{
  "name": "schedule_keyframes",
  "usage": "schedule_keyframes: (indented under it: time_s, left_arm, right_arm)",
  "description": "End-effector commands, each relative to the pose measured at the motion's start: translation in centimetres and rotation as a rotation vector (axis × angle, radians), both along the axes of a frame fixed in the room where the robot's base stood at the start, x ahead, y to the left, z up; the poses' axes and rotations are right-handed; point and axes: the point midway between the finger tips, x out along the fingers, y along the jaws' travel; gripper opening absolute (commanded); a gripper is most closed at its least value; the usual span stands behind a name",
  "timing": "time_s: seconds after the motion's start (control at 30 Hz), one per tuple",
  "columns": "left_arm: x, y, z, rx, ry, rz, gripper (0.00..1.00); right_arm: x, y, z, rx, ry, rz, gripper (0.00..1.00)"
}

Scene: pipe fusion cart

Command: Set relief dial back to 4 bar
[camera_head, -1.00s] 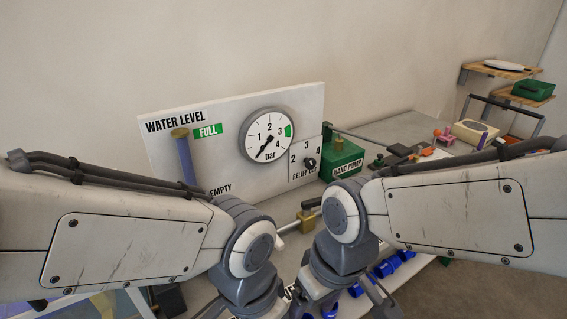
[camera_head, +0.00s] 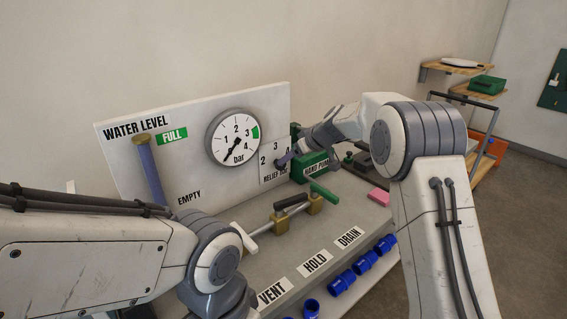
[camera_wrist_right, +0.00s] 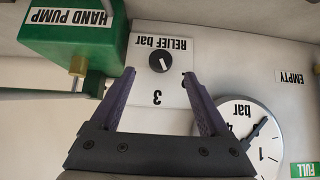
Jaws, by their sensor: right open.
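The relief dial is a small black knob (camera_wrist_right: 160,61) on a white plate in the right wrist view, which is upside down. Its white mark slants to the lower right, beside the numeral 3. Other numerals are partly or wholly hidden by my fingers. My right gripper (camera_wrist_right: 159,75) is open, its purple fingers either side of the knob's line, apart from it, with nothing between them. In the head view the relief plate (camera_head: 267,172) shows 2 and 3, and my right gripper (camera_head: 286,158) covers the knob. My left gripper is out of view.
The bar gauge (camera_head: 233,138) is left of the plate, its needle pointing low left. The green hand pump (camera_head: 309,165) is close on the right. A green-handled valve (camera_head: 322,191) and VENT, HOLD and DRAIN labels lie in front.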

Motion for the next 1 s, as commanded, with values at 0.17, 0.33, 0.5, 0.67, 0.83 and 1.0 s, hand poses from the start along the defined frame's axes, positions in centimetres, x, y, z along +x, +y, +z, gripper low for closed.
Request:
schedule_keyframes:
  time_s: [0.17, 0.33, 0.5, 0.67, 0.83, 1.0]
  left_arm:
    - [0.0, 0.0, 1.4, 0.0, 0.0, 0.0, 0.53]
    - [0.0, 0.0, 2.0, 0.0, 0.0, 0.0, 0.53]
    - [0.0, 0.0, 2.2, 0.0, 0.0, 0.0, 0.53]
    - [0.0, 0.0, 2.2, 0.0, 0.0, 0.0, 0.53]
    - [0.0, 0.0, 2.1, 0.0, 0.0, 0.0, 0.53]
    - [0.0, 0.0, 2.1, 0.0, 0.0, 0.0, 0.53]
  right_arm:
    - [2.0, 1.6, -2.3, 0.0, 0.004, 0.002, 0.79]
    - [3.2, 2.5, -3.9, -0.001, 0.001, 0.001, 0.79]
    - [3.7, 2.9, -4.6, 0.0, 0.0, 0.001, 0.79]
    - [3.8, 2.9, -4.7, 0.0, 0.0, 0.001, 0.79]
    - [3.8, 2.9, -4.7, 0.001, 0.0, 0.001, 0.56]
    - [3.8, 2.9, -4.7, 0.0, 0.001, 0.001, 0.0]
